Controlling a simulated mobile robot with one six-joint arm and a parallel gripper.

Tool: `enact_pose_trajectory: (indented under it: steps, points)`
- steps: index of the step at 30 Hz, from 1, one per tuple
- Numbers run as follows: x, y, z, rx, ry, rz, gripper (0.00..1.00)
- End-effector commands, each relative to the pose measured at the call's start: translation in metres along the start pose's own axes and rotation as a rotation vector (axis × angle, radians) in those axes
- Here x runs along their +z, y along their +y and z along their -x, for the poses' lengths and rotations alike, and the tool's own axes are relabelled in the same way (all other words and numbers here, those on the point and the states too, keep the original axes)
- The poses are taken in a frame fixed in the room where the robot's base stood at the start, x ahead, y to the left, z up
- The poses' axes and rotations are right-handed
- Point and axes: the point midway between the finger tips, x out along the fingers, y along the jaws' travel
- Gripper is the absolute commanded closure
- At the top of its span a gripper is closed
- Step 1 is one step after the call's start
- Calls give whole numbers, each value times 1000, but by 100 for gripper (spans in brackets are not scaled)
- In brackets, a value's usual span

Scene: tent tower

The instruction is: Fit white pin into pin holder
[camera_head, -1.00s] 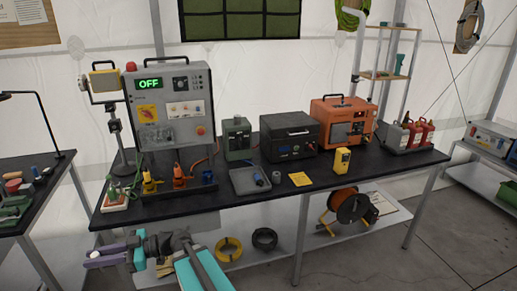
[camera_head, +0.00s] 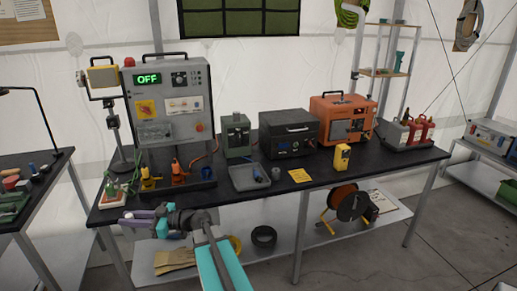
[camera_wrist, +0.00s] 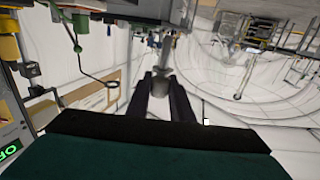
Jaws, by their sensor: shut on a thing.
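My gripper (camera_head: 128,219) is at the front left of the black workbench in the head view, near the bench's front edge. In the wrist view its two dark fingers (camera_wrist: 162,92) are shut on a small pin (camera_wrist: 160,85) that looks light grey there; I take it for the white pin. A small pale block with green and red uprights (camera_head: 112,194) stands at the bench's left end, just behind my gripper. I cannot tell whether it is the pin holder.
The grey control box (camera_head: 170,100) shows OFF, with yellow and orange connectors (camera_head: 178,172) before it. A grey tray (camera_head: 249,178), yellow card (camera_head: 299,175) and yellow meter (camera_head: 342,157) lie farther right. Black and orange units stand behind. Coils and gloves (camera_head: 174,261) are on the lower shelf.

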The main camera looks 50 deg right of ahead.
Motion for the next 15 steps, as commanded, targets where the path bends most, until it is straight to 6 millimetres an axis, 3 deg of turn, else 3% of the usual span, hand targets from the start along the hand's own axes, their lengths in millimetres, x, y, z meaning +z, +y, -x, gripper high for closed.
enact_pose_trajectory:
  steps: [1,3,15]
  points:
    - [3,22,8,39,1,2,100]
    - [4,47,20,93,1,3,100]
    - [0,178,103,388,-1,5,100]
